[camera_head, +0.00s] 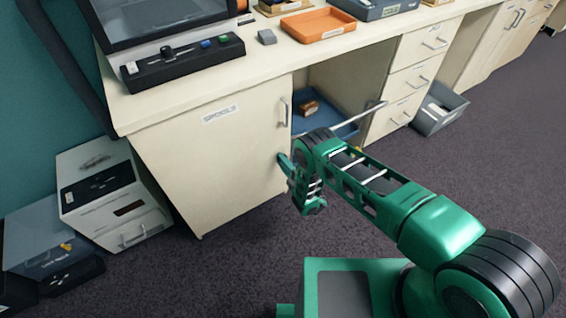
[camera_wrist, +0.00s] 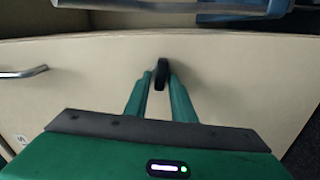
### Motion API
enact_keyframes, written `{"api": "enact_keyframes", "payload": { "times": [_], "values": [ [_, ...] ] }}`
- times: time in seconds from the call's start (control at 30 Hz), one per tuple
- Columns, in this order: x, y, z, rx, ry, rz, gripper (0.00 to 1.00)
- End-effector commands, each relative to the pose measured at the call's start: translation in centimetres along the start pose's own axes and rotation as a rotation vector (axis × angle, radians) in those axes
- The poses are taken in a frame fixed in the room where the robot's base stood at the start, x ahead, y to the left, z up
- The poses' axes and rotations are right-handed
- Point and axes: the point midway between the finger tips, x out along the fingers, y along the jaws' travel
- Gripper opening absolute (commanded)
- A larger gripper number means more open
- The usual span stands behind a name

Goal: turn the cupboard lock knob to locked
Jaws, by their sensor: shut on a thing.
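The cupboard door (camera_head: 215,155) is cream, shut, and carries a "SPOOLS" label. The lock knob (camera_wrist: 161,74) is small and black, and looks narrow and upright in the wrist view. My gripper (camera_wrist: 160,80) is shut on it, with one green finger on each side. In the head view my gripper (camera_head: 283,161) is at the door's right edge, below the handle, and hides the knob. I cannot read any lock marking.
The door's bar handle (camera_head: 284,111) is above the gripper; it also shows in the wrist view (camera_wrist: 25,72). An open bay with a blue tray (camera_head: 345,131) is to the right. A grey bin (camera_head: 440,110) stands beyond the drawers. The floor in front is clear.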

Motion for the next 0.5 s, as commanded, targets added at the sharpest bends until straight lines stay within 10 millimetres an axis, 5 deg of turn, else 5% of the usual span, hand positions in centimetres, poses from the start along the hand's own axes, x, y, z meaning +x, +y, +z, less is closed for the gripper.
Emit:
{"api": "enact_keyframes", "payload": {
  "times": [0.5],
  "values": [
    [-0.08, -0.47, -0.37, -0.166, 0.002, -0.003, 0.01]
  ]
}}
